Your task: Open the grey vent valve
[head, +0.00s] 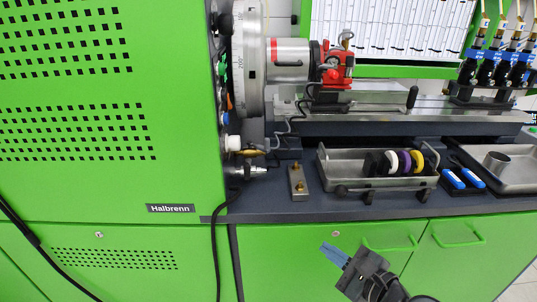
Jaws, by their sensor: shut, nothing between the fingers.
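Several small knobs and fittings line the right side of the green cabinet (100,120), seen edge-on. Among them are a pale, whitish-grey knob (233,143) and, below it, a metal fitting (256,170). I cannot tell for sure which of these is the grey vent valve, or how any of them is set. My gripper (335,254) is at the lower middle of the head view, in front of the green bench doors. It is below and to the right of the fittings and well apart from them. Its bluish fingers are shut and hold nothing.
A large graduated disc (248,60) and a red clamp (338,70) sit above the dark bench top (300,212). A metal tray (345,180) holds several coloured rings. A small metal block (298,183) stands left of it. A black cable (214,250) hangs below the fittings.

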